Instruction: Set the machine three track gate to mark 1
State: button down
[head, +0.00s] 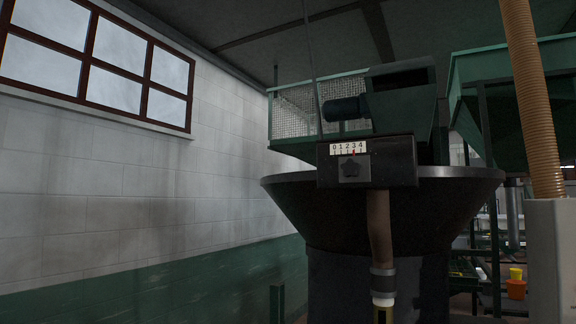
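A dark gate box (398,160) hangs at the front of a wide dark hopper, right of the picture's middle. Its white scale plate (348,148) carries the figures 0 to 4. A small red pointer (354,152) shows at about the 3, as far as its small size lets me tell. A dark star-shaped knob (354,168) sits on a grey plate just below the scale. A brown tube (380,232) hangs under the box and ends in a grey collar and a white piece. My gripper is not in view.
The dark round hopper (290,192) spreads behind the box. A green mesh-sided machine (300,105) with a motor stands above it. A ribbed tan hose (530,95) drops into a pale cabinet (552,255) at right. A block wall (100,190) lines the left.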

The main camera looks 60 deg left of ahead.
aim_at(355, 168)
jog(key=l+u, duration=0.1)
jog(key=u, duration=0.4)
jog(key=l+u, duration=0.1)
jog(key=u, duration=0.4)
jog(key=l+u, duration=0.1)
jog(key=u, duration=0.35)
jog(key=l+u, duration=0.1)
jog(key=u, duration=0.4)
